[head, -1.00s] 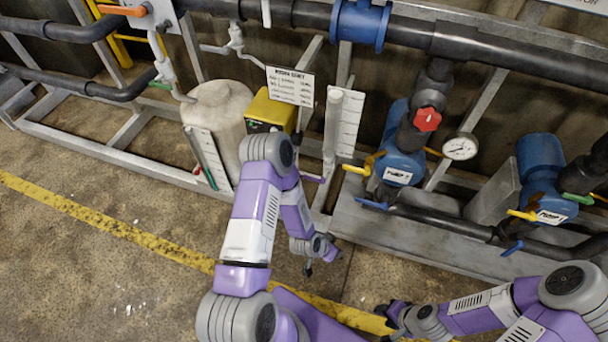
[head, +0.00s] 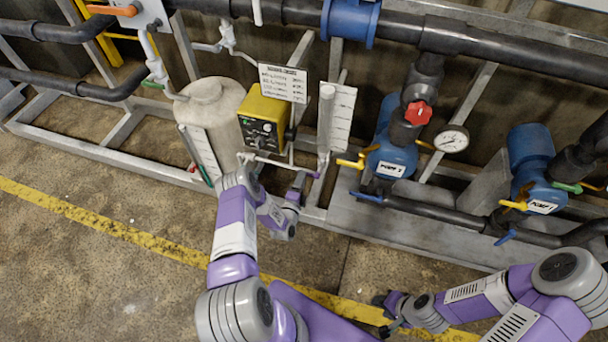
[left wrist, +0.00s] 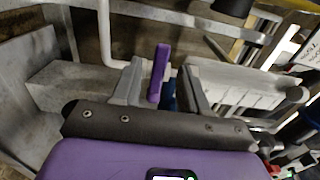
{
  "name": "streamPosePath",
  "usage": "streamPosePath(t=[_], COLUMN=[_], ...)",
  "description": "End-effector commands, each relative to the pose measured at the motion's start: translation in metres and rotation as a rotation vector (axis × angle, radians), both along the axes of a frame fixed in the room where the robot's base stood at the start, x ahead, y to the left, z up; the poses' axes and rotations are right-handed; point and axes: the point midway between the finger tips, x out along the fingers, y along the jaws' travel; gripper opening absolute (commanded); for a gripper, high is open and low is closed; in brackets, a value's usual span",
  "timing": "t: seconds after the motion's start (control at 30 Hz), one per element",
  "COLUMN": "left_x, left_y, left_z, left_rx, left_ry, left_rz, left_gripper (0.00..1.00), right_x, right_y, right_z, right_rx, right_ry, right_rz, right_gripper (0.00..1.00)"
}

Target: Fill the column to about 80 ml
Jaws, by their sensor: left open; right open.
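The column (head: 325,118) is a pale upright tube beside a white scale plate (head: 342,118). I cannot make out its liquid level or the scale figures. A small purple valve handle (head: 318,174) sits at the pipework below it. My left gripper (head: 299,182) is close to the column's foot. In the left wrist view a purple handle (left wrist: 159,72) stands between its open fingers (left wrist: 161,66), with a gap on the right side; contact is unclear. My right gripper (head: 385,314) is open and empty, low over the floor.
A white tank (head: 213,105) with a gauge strip and a yellow dosing unit (head: 263,118) stand left of the column. Blue pumps (head: 392,158) with yellow and blue handles stand right. A metal frame rail (head: 110,160) runs along the front. The floor before it is clear.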

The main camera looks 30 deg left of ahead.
Motion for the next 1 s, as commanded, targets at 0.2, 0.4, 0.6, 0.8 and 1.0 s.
streamPosePath(t=[0.2, 0.4, 0.6, 0.8, 1.0], left_x=[0.029, 0.037, 0.037, 0.037, 0.037], left_y=[0.007, 0.009, 0.008, 0.008, 0.008], left_z=[-0.002, 0.0, 0.0, 0.0, 0.0], left_rx=[0.0, -0.002, -0.003, -0.003, -0.003], left_ry=[0.0, 0.001, 0.002, 0.002, 0.002], left_rz=[0.0, -0.001, -0.001, -0.001, -0.001], left_gripper=[0.44, 0.44, 0.42, 0.11, 0.0], right_x=[0.0, 0.0, 0.0, 0.0, 0.0], right_y=[0.0, 0.0, 0.0, 0.0, 0.0], right_z=[-0.014, -0.015, -0.015, -0.015, -0.015], right_rx=[0.0, 0.0, 0.0, 0.0, 0.0], right_ry=[0.0, 0.0, 0.0, 0.0, 0.0], right_rz=[0.0, 0.0, 0.0, 0.0, 0.0], right_gripper=[0.43, 0.43, 0.43, 0.43, 0.43])
